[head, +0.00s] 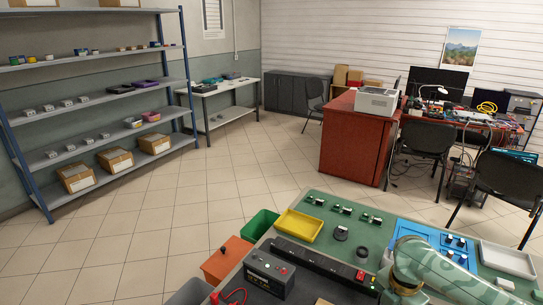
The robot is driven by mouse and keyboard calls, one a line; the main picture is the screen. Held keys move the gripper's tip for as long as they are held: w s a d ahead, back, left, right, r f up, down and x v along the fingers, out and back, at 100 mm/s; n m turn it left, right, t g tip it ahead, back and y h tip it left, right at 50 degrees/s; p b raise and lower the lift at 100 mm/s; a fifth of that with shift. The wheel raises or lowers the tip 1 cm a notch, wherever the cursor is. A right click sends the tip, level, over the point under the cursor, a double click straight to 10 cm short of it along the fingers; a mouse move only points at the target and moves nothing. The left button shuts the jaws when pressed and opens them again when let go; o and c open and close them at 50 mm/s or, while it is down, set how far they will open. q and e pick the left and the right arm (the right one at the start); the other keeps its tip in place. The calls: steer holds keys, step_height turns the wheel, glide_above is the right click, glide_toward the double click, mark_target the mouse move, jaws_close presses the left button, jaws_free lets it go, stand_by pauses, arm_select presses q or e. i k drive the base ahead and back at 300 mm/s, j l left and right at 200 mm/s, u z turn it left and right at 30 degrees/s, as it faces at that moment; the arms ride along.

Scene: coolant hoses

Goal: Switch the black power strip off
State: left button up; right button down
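The black power strip (308,258) lies diagonally on the green-topped workbench at the bottom of the head view. A small red switch (361,275) shows at its right end; the switch position is too small to tell. The strip's far right end is close to my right arm, which comes in from the lower right and partly covers the bench. The gripper on that arm is not visible. My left arm and gripper are not in the picture.
A black battery (270,273) stands in front of the strip, with a red cable (228,297) beside it. A yellow tray (299,226), a blue tray (412,232) and a white tray (507,260) stand on the bench. Green (261,225) and orange (226,259) bins stand beside it.

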mark_target(360, 277)
steer(key=k, duration=0.85)
